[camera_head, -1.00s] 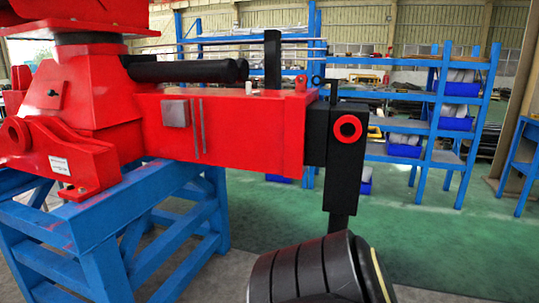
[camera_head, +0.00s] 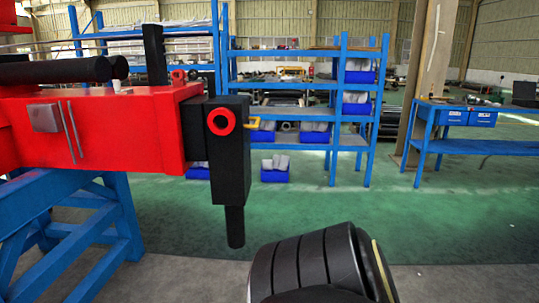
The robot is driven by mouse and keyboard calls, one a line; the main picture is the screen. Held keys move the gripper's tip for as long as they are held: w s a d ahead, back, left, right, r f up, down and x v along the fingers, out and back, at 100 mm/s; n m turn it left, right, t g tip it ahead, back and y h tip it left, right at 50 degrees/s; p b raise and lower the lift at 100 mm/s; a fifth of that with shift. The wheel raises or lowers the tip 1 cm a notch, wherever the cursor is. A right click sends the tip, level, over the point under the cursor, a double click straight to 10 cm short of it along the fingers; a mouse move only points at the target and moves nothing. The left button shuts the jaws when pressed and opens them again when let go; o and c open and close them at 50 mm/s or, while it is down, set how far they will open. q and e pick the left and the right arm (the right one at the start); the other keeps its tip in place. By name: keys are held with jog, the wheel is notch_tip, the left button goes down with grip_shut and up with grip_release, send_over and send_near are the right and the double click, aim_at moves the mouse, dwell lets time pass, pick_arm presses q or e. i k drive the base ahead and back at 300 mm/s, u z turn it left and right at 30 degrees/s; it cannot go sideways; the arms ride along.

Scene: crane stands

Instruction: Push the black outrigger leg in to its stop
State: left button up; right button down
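The black outrigger leg (camera_head: 229,165) hangs upright at the right end of the red outrigger box (camera_head: 100,135). It has a red ring on its upper face and a narrower black foot post below, clear of the floor. A short black section (camera_head: 195,140) shows between the red box and the leg. Neither of my grippers is in view. A dark ribbed part of my own body shows at the bottom, apart from the leg in the picture.
A blue stand (camera_head: 118,225) holds the crane at the left. Blue shelving (camera_head: 340,130) with blue bins stands behind the leg. A blue workbench (camera_head: 470,148) is at the right. The green floor (camera_head: 430,225) right of the leg is open.

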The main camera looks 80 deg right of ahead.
aim_at(216, 129)
jog(key=z, duration=1.9)
